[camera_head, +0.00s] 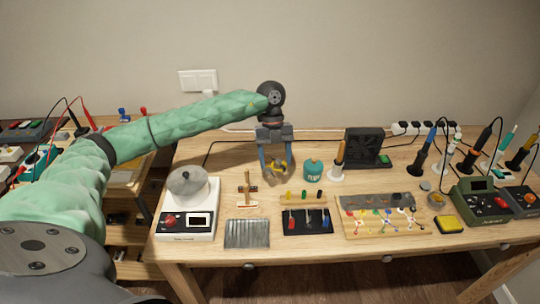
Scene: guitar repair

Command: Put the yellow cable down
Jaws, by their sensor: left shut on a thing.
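My left gripper (275,165) reaches in from the left over the back middle of the wooden table (225,160). It points down and its fingers are shut on the yellow cable (277,168). The cable shows as a small yellow coil between the fingertips, close to the tabletop. I cannot tell whether it touches the table. My right gripper is not in view.
A teal jar (313,170) stands just right of the gripper. A scale-like device (188,222) with a metal pot is at front left. Soldering tools crowd the right.

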